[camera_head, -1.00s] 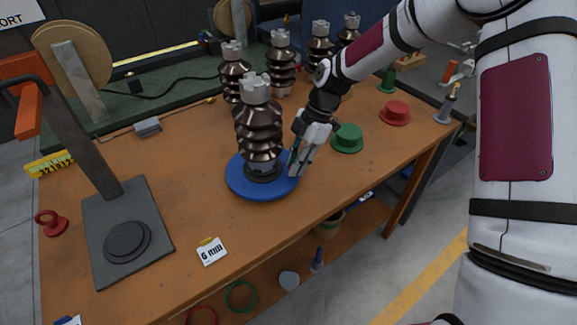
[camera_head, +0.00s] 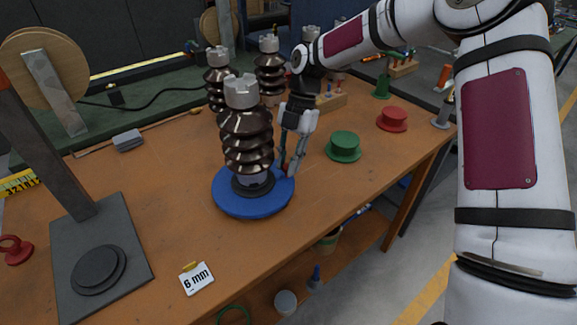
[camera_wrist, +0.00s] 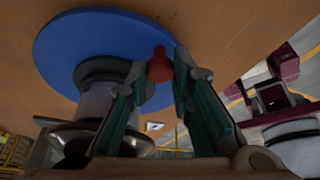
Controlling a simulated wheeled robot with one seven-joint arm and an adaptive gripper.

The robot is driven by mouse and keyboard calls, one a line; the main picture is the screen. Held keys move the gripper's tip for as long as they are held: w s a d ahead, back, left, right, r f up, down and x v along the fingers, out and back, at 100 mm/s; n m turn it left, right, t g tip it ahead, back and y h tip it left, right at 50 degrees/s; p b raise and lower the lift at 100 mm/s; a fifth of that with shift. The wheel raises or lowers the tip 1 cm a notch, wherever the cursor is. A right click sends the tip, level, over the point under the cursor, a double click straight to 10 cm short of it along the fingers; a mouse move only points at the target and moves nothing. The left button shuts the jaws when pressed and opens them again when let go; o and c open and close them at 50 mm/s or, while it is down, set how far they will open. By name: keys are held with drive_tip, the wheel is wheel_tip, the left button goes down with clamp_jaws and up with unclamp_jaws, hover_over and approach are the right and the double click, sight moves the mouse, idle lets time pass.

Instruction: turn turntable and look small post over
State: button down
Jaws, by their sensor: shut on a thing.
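A blue turntable (camera_head: 230,203) lies on the wooden workbench. A brown ribbed post with a grey metal top (camera_head: 247,135) stands upright on its middle. My gripper (camera_head: 287,171) is at the turntable's back right edge, pointing down. It is shut on a small red knob (camera_wrist: 159,67) at the rim, seen between the fingers in the wrist view. The wrist view also shows the blue disc (camera_wrist: 90,35) and the post's grey base (camera_wrist: 98,98). The fingers hide part of the rim. The post's far side is hidden.
Several similar posts (camera_head: 270,70) stand behind. A green flanged piece (camera_head: 344,148) and a red one (camera_head: 392,118) lie to the right. A dark stand (camera_head: 100,250) is at the left, and a "6 mm" card (camera_head: 196,278) lies in front.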

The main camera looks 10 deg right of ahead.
sight(281, 170)
drive_tip(key=shift+w+a+f+n+h+b, duration=0.1)
drive_tip(key=shift+w+n+h+b, duration=0.05)
drive_tip(key=shift+w+n+b, duration=0.35)
drive_tip(key=shift+w+a+n+h+b, duration=0.1)
drive_tip(key=shift+w+n+h+b, duration=0.05)
drive_tip(key=shift+w+n+b, duration=0.35)
drive_tip(key=shift+w+a+n+g+h+b, duration=0.25)
drive_tip(key=shift+w+n+b, duration=0.15)
drive_tip(key=shift+n+b, duration=0.3)
drive_tip(key=shift+w+a+n+g+h+b, duration=0.15)
drive_tip(key=shift+w+n+h+b, duration=0.15)
drive_tip(key=shift+n+b, duration=0.35)
drive_tip(key=shift+w, duration=0.15)
drive_tip(key=c, duration=1.4)
unclamp_jaws()
drive_tip(key=shift+c, duration=0.2)
